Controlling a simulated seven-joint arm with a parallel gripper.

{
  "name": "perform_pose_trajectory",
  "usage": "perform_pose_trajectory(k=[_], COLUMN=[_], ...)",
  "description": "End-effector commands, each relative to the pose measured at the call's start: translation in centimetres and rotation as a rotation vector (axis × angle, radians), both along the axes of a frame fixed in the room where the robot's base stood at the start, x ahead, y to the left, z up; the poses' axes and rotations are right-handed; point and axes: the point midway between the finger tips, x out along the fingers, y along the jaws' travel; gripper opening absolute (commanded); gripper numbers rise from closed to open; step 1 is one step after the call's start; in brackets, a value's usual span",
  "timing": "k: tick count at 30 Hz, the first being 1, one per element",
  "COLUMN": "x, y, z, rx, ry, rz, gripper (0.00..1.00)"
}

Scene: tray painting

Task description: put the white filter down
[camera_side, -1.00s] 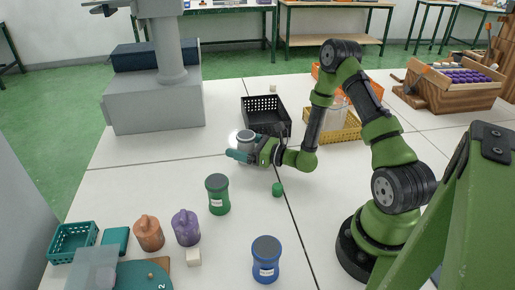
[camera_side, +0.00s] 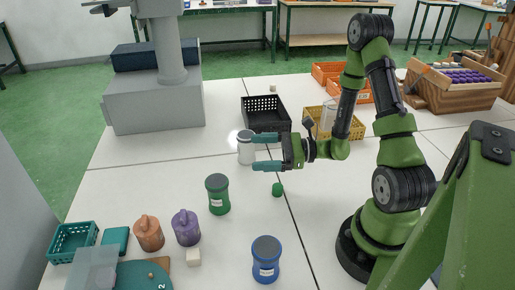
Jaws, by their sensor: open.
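The white filter (camera_side: 246,149) is a small white cylinder with a grey top. It stands upright on the white table, in front of the black crate's left end. My gripper (camera_side: 264,151) is open, just to the right of the filter, with its two teal fingers spread and pointing left. The upper finger reaches close to the filter's right side; I cannot tell whether it touches. Nothing is held between the fingers.
A black crate (camera_side: 247,115) stands behind the filter. A green jar (camera_side: 218,196) and a small green cap (camera_side: 278,190) stand in front. A blue jar (camera_side: 266,262), a purple container (camera_side: 186,230) and an orange one (camera_side: 149,235) are nearer. The table left of the filter is clear.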

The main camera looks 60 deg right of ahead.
Motion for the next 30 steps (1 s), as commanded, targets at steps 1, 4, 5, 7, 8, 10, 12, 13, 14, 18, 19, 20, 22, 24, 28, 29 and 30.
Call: perform_pose_trajectory(k=[1, 4, 5, 7, 8, 10, 12, 13, 14, 18, 19, 20, 22, 24, 28, 29, 30], x=[-0.4, -2.4, -3.2, -5.0, -5.8, -7.5, -8.9, -9.4, -9.8, -10.5, -10.5, -10.5, -10.5, -10.4, -10.3, -10.3, -10.3], y=[2.5, 6.9, 7.9, 9.8, 10.4, 11.3, 11.6, 11.5, 11.4, 10.3, 10.1, 9.8, 9.4, 9.0, 8.7, 8.6, 8.6], z=[1.8, 3.9, 4.3, 5.1, 5.4, 6.0, 6.5, 6.8, 7.1, 9.5, 10.2, 10.9, 12.5, 14.0, 15.7, 15.9, 16.1], rx=[-0.085, -0.268, -0.331, -0.485, -0.557, -0.732, -0.921, -1.006, -1.09, -1.488, -1.565, -1.639, -1.784, -1.893, -2.006, -2.019, -2.03], ry=[-0.025, -0.048, -0.054, -0.071, -0.078, -0.102, -0.132, -0.148, -0.167, -0.277, -0.304, -0.332, -0.393, -0.444, -0.503, -0.51, -0.515], rz=[0.14, 0.407, 0.481, 0.639, 0.7, 0.826, 0.923, 0.957, 0.984, 1.028, 1.021, 1.009, 0.972, 0.928, 0.869, 0.861, 0.854], gripper=[0.9, 0.9, 0.9, 0.9, 0.9, 0.9, 0.9, 0.9, 0.9, 0.9, 0.9, 0.9, 0.9, 0.9, 0.9, 0.9, 0.9])
